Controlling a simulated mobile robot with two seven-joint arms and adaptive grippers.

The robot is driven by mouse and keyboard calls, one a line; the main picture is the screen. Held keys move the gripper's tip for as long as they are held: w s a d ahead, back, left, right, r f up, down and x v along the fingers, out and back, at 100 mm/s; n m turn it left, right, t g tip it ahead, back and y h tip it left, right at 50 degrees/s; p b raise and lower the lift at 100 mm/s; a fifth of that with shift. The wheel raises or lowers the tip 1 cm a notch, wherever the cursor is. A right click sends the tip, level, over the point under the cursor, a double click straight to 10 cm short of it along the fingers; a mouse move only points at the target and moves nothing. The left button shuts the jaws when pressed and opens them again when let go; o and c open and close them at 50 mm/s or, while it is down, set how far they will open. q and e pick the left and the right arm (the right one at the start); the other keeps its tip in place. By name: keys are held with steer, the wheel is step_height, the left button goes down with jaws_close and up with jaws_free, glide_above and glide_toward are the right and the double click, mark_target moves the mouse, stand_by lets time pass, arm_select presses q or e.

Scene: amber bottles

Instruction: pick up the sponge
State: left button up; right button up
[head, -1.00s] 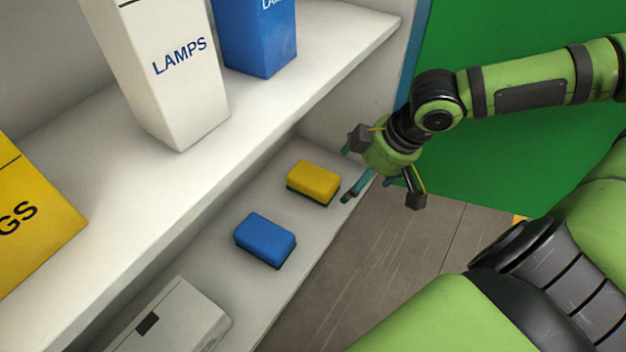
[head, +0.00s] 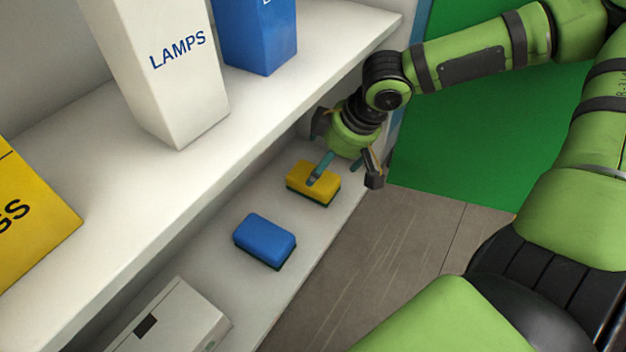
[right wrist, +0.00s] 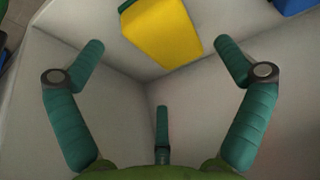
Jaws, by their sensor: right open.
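A yellow sponge (head: 309,187) with a dark green underside lies on the lower shelf, near its right end. A blue sponge (head: 265,240) with a dark underside lies on the same shelf, nearer the front left. My right gripper (head: 322,172) is over the yellow sponge, and one finger covers part of it. In the right wrist view the right gripper (right wrist: 166,70) has its fingers spread with nothing between them. The yellow sponge (right wrist: 162,32) shows ahead, near the top. A corner of blue (right wrist: 292,6) is at the top right. My left gripper is out of view.
The upper shelf (head: 270,105) overhangs the lower one and holds a white LAMPS box (head: 170,75), a blue box (head: 259,38) and a yellow box (head: 30,220). A pale box (head: 175,318) stands on the lower shelf (head: 232,290) at the front.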

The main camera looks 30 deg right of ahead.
steer(key=x, duration=0.4)
steer(key=shift+f, duration=0.2)
steer(key=shift+w+a+f+b, duration=0.1)
steer(key=shift+w+f+b, duration=0.1)
steer(key=shift+f+b, duration=0.1)
steer(key=shift+f, duration=0.25)
stand_by(0.4)
steer(key=shift+s, duration=0.1)
steer(key=c, duration=0.8)
